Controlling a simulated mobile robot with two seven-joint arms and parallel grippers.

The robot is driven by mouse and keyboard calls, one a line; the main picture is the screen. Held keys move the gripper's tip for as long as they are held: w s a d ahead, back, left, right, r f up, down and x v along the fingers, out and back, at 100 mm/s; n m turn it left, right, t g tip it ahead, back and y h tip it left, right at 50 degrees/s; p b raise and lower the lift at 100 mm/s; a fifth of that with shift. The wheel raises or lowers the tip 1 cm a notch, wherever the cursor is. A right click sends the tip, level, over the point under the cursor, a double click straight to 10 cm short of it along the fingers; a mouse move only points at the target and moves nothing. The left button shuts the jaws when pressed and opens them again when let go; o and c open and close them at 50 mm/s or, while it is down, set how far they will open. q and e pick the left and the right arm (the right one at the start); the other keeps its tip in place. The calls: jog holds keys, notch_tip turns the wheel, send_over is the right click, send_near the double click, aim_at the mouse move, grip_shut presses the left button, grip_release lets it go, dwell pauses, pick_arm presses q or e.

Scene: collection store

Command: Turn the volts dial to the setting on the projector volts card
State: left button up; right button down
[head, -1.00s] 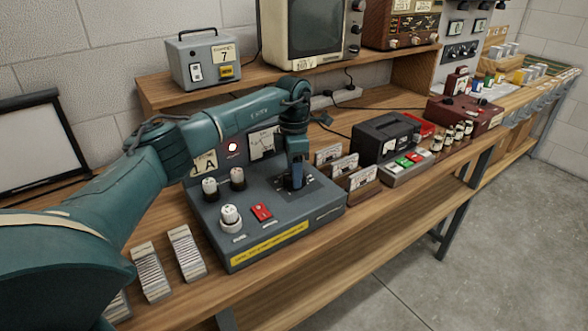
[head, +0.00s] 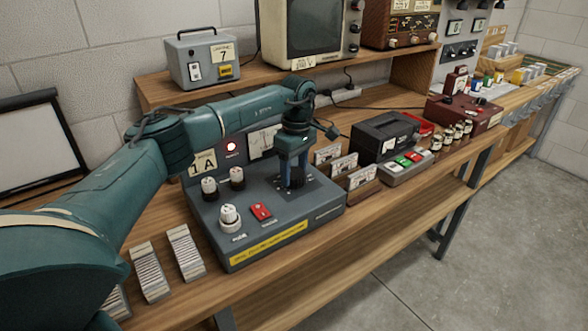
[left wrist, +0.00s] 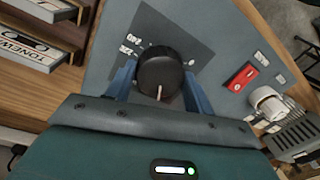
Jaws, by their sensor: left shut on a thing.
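The black round dial (left wrist: 160,68) is on the sloped grey panel of the control unit (head: 258,238), with a scale plate around it. Its white pointer line faces toward my palm in the left wrist view. My left gripper (head: 291,182) points down over the panel's right part, its two blue fingers shut on the dial's sides (left wrist: 161,84). In the head view the gripper hides most of the dial. Scale marks show beside the dial but are too small to read surely.
A red switch (head: 261,211) and white-topped knobs (head: 229,215) sit left of the dial. Cassettes in holders (head: 362,178) stand close on the right. A black recorder (head: 385,137) is beyond them.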

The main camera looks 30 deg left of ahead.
aim_at(297, 170)
pick_arm(q)
jog(key=shift+m, duration=0.5)
jog(key=o, duration=1)
jog(key=shift+c, duration=0.2)
notch_tip(297, 170, up, 13)
jog(key=shift+w+b, duration=0.45)
jog(key=shift+d, duration=0.1)
